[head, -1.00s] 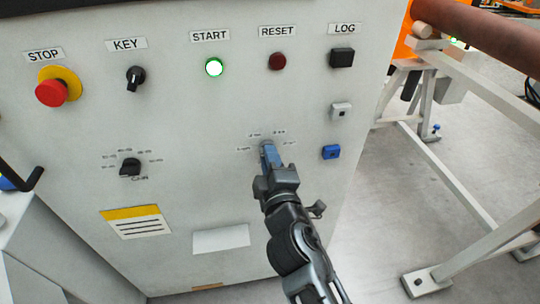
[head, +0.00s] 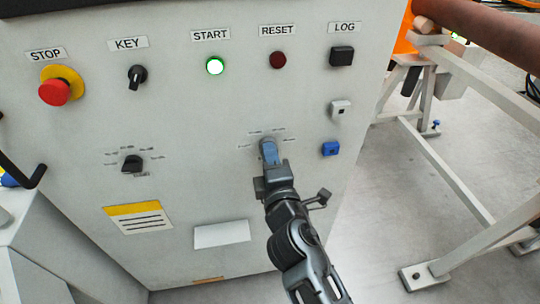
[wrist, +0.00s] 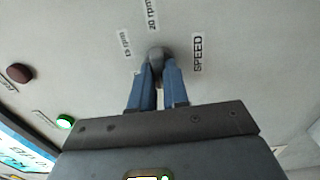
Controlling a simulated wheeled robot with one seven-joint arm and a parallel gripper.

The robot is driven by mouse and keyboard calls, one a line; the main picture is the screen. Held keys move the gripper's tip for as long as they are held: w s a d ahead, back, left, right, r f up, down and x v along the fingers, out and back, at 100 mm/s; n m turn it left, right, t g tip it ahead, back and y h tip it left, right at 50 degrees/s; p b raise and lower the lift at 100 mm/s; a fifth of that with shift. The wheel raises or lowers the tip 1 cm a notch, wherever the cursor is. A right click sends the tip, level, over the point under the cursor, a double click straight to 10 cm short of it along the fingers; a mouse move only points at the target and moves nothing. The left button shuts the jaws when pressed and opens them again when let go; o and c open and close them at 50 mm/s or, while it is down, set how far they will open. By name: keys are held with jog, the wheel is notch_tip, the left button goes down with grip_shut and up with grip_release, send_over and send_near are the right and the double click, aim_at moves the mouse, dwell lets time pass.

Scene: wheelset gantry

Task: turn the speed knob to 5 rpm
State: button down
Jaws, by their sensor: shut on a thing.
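The speed knob (wrist: 158,54) is a dark grey round-ended knob on the pale panel, seen between my fingertips in the wrist view. The label SPEED (wrist: 197,52) is beside it, with a 20 rpm label (wrist: 153,14) and another rpm label (wrist: 125,45) that is hard to read. My gripper (head: 268,150) has blue fingers and is shut on the knob; they also show in the wrist view (wrist: 157,76). In the head view the fingers mostly hide the knob, its small scale marks are too blurred to read, and its pointer setting cannot be told.
Another black selector knob (head: 132,163) is to the left on the panel. Above are the red STOP button (head: 54,91), KEY switch (head: 137,76), lit START button (head: 215,66) and RESET button (head: 278,60). A blue button (head: 330,149) is close on the right.

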jog(key=c, duration=1.1)
grip_release()
jog(key=shift+v, duration=3.95)
jog(key=s+d+f+m+g+h, duration=0.1)
jog(key=s+d+f+m, duration=0.2)
jog(key=s+d+m, duration=0.5)
jog(key=s+d+f+m+g+h, duration=0.1)
jog(key=s+d+f+m, duration=0.15)
jog(key=s+d, duration=0.65)
jog(key=s+d+r+m+h, duration=0.1)
jog(key=s+d+r+m, duration=0.1)
jog(key=s, duration=0.5)
jog(key=s+d+r+m+h, duration=0.1)
jog(key=s+d+r+m, duration=0.1)
jog(key=s+r+m, duration=0.2)
jog(key=s+d+r+m+h, duration=0.1)
jog(key=s+m, duration=0.4)
jog(key=s, duration=0.5)
jog(key=shift+s+d+r+g, duration=0.15)
jog(key=shift+d+r, duration=0.2)
jog(key=shift+r, duration=0.2)
jog(key=shift+w+d+r+g, duration=0.15)
jog(key=shift+d+r, duration=0.2)
jog(key=shift+r, duration=0.2)
